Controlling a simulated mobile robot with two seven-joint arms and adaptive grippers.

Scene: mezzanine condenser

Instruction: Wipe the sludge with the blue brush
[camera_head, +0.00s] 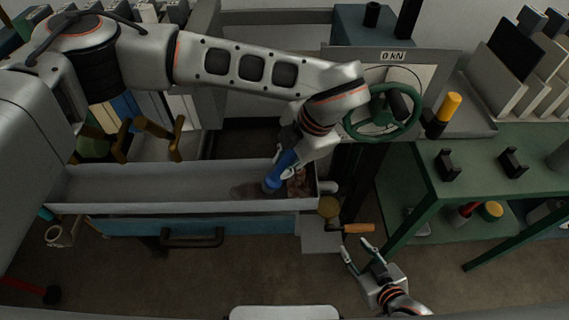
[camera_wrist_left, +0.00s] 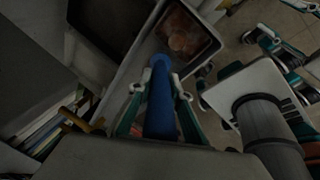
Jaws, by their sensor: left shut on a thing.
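The blue brush (camera_head: 279,172) is in my left gripper (camera_head: 287,160), which is shut on it above the right part of a long grey trough. The brush points down into the trough, and its lower end is close to the sludge. In the left wrist view the blue brush (camera_wrist_left: 161,100) runs between the two fingers. Brown sludge (camera_head: 300,183) lies at the right end of the trough (camera_head: 130,207), with a fainter dark smear left of the brush. The sludge (camera_wrist_left: 182,36) also shows in the wrist view. My right gripper (camera_head: 357,256) is open and empty at lower right, over the floor.
A green handwheel (camera_head: 382,111) and a panel reading 0 kN stand behind the trough's right end. An orange-handled crank (camera_head: 357,228) sticks out at its right. A green table (camera_head: 480,175) stands at right. Brown wooden pieces (camera_head: 150,129) stand behind the trough.

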